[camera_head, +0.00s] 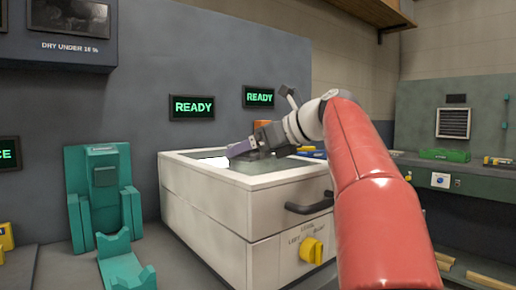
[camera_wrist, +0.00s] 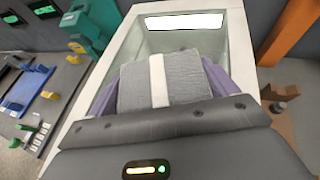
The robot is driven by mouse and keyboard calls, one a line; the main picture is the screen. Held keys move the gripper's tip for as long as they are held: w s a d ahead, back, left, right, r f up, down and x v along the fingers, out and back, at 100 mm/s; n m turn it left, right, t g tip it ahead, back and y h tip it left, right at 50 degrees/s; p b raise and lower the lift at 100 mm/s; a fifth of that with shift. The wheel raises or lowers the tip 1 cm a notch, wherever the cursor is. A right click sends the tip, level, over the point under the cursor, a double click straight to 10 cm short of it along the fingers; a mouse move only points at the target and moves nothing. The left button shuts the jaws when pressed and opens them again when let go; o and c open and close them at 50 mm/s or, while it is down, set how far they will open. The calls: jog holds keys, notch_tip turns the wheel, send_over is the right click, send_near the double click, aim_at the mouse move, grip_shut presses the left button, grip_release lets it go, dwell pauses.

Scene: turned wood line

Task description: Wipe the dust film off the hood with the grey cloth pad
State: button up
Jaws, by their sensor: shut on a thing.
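My gripper (camera_head: 238,149) is over the hood's top opening. In the wrist view its purple fingers (camera_wrist: 160,88) are shut on the grey cloth pad (camera_wrist: 190,78), which has a white stripe. The pad hides part of the hood behind it. I cannot tell whether the pad touches a surface. The dust film cannot be clearly made out.
A teal stand (camera_head: 103,195) is left of the hood, with a teal cradle (camera_head: 127,262) in front. Two READY signs (camera_head: 194,106) hang on the wall behind. A green workbench (camera_head: 465,183) stands at the right. Bench space between the teal stand and hood looks clear.

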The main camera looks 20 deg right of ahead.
aim_at(214, 161)
jog(key=shift+s+a+f, duration=0.1)
jog(key=shift+s+a, duration=0.15)
jog(key=shift+a, duration=0.5)
jog(key=shift+s+a, duration=0.2)
jog(key=shift+a, duration=0.55)
jog(key=shift+s+a+f, duration=0.1)
jog(key=shift+s+a, duration=0.15)
jog(key=shift+a, duration=0.5)
jog(key=shift+s+a+r, duration=0.15)
jog(key=shift+s+a, duration=0.1)
jog(key=shift+a, duration=0.5)
jog(key=shift+s+a+r, duration=0.1)
jog(key=shift+s+a, duration=0.1)
jog(key=shift+a, duration=0.55)
jog(key=shift+w+a+f, duration=0.1)
jog(key=shift+w+a, duration=0.1)
jog(key=shift+w, duration=0.5)
jog(key=shift+w+a, duration=0.2)
jog(key=shift+w, duration=0.5)
jog(key=shift+w+d, duration=0.7)
jog(key=shift+d, duration=1.35)
jog(key=shift+w+d, duration=0.65)
jog(key=shift+d, duration=1.35)
jog(key=shift+w+d, duration=0.7)
jog(key=shift+d, duration=1.35)
jog(key=shift+s+a, duration=0.1)
